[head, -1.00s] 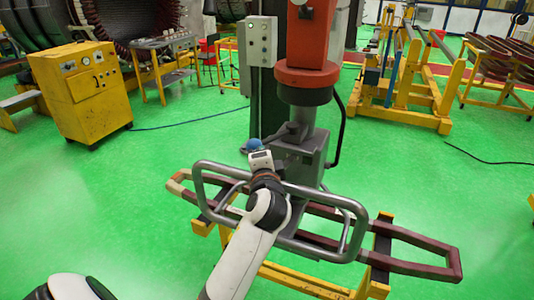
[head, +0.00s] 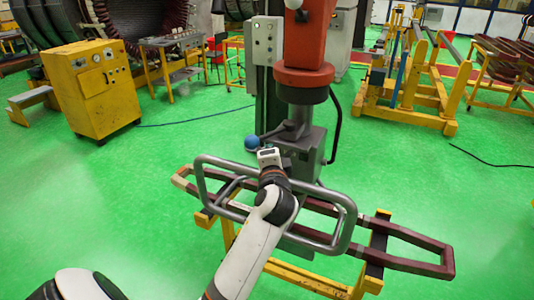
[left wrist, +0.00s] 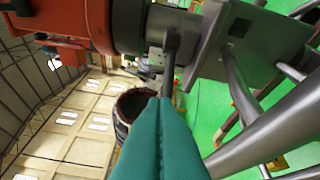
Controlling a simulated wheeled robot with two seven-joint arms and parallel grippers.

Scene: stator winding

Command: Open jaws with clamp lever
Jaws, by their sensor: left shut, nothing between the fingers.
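The clamp head is a grey block (head: 306,155) under the orange column of the machine. Its clamp lever ends in a blue ball knob (head: 251,143), just left of my left wrist in the head view. In the left wrist view a grey rod (left wrist: 172,45), seemingly the lever, stands beyond my fingertips; I cannot tell whether they touch. My left gripper (left wrist: 161,102) has green fingers pressed together and empty. Its fingers are hidden in the head view. The jaws' gap is not clear. My right gripper is out of view.
A tubular grey handle frame (head: 346,230) surrounds the clamp, close to my left arm. A dark red coil loop (head: 415,264) lies across a yellow stand (head: 376,255). A control box (head: 263,40) is beside the column.

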